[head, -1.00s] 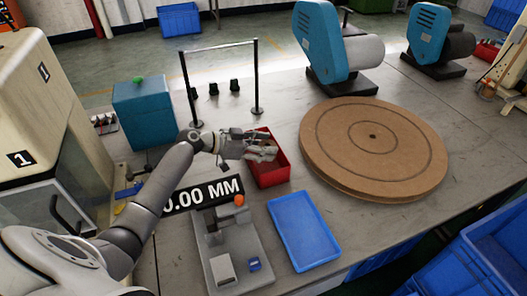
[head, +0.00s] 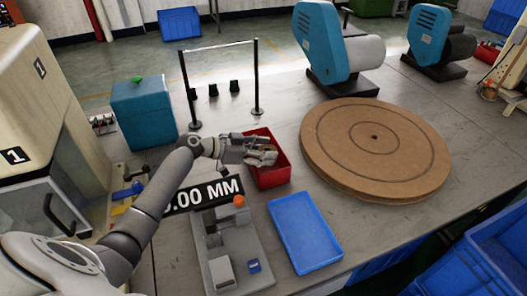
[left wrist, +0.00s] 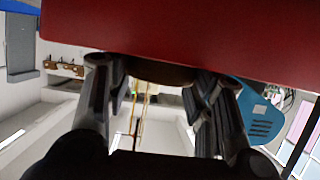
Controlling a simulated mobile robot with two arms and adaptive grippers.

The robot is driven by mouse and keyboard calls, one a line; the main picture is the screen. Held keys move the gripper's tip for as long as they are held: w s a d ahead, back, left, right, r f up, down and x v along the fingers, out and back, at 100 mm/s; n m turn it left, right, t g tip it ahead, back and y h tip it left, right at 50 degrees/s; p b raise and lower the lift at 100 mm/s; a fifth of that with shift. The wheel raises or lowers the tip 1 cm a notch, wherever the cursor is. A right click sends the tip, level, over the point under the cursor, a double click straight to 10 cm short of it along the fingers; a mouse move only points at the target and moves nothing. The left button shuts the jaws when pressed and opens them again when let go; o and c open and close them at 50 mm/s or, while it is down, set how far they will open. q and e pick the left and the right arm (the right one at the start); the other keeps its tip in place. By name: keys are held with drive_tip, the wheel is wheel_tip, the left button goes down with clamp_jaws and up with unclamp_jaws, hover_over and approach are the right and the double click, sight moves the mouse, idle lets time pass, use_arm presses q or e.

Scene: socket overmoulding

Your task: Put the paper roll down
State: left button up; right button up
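My left gripper (head: 268,148) is over the red bin (head: 284,172) in the head view. Its fingers are spread, with a gap between them, and I see no paper roll clearly held there. In the left wrist view the two sets of fingers (left wrist: 160,85) stand wide apart below a large red surface (left wrist: 190,25). A brown curved edge (left wrist: 155,72) shows between the fingertips; I cannot tell whether it is the paper roll. The roll is not clearly visible elsewhere. My right gripper is in neither view.
A blue tray (head: 304,232) lies right of a grey device (head: 236,258) with an orange knob. A round brown board (head: 374,150) fills the table's right side. A metal frame (head: 220,46) and a blue box (head: 143,113) stand behind. Bare table lies beside the tray.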

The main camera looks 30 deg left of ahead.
use_arm(q)
drive_tip(key=o, duration=0.5)
drive_tip(key=shift+r, duration=0.1)
drive_tip(key=shift+r+p, duration=0.35)
drive_tip(key=shift+p, duration=0.2)
drive_tip(key=shift+r+p, duration=0.4)
drive_tip(key=shift+p, duration=0.1)
drive_tip(key=v, duration=1.2)
drive_tip(key=shift+f+p, duration=0.2)
drive_tip(key=shift+p, duration=0.15)
